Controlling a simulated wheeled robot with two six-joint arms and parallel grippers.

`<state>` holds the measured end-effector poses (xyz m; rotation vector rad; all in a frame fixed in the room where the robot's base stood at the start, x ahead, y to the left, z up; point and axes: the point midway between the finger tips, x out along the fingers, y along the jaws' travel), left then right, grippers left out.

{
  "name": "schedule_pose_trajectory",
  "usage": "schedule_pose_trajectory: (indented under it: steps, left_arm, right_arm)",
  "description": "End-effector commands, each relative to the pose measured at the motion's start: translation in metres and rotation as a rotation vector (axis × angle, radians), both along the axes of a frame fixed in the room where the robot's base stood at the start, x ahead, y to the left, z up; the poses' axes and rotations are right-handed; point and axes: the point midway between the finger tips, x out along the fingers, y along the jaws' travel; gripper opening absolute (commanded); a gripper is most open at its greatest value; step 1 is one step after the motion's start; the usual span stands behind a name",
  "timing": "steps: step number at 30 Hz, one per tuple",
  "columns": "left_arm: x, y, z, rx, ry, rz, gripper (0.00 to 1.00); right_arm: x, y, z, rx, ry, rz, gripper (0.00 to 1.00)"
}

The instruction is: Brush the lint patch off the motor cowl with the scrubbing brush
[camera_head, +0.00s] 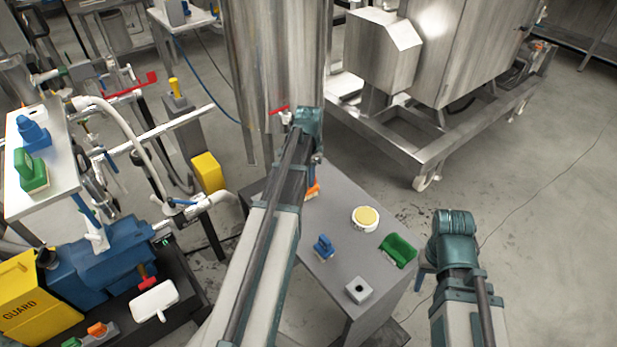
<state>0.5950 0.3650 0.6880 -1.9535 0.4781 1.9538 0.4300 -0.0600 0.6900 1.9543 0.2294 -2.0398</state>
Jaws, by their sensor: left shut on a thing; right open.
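My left gripper (312,174) is over the far part of the grey table, mostly hidden behind its own wrist. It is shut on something. A small orange thing (314,190) shows at its fingertips; I cannot tell whether it is the scrubbing brush. A blue machine body (112,262), perhaps with the motor cowl, stands at the lower left, well apart from both grippers. I cannot make out a lint patch on it. My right gripper (421,281) is open at the table's right side, its fingers largely hidden by its wrist.
The grey table (330,283) holds a round yellow-topped tub (365,218), a blue item (323,247), a green item (398,250) and a grey block (358,290). A yellow guard (35,300) and white pipes stand left. Open floor lies right.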

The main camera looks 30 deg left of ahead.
Motion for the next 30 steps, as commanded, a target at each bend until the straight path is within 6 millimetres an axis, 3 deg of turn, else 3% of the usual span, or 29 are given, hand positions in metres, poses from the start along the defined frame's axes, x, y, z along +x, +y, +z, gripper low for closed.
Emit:
schedule_pose_trajectory:
  steps: [12,13,18,30]
  left_arm:
    - [0.0000,0.0000,-0.0051,0.000,0.000,0.000,0.00]
    - [0.0000,0.0000,-0.0044,0.000,0.000,0.000,0.27]
    - [0.0000,0.0000,-0.0042,0.000,0.000,0.000,0.57]
    - [0.0000,0.0000,-0.0014,0.000,0.000,0.000,0.57]
  right_arm:
    - [0.0000,0.0000,-0.0051,0.000,0.000,0.000,0.50]
    - [0.0000,0.0000,-0.0044,0.000,0.000,0.000,0.50]
    - [0.0000,0.0000,-0.0042,0.000,0.000,0.000,0.50]
    - [0.0000,0.0000,-0.0014,0.000,0.000,0.000,0.50]
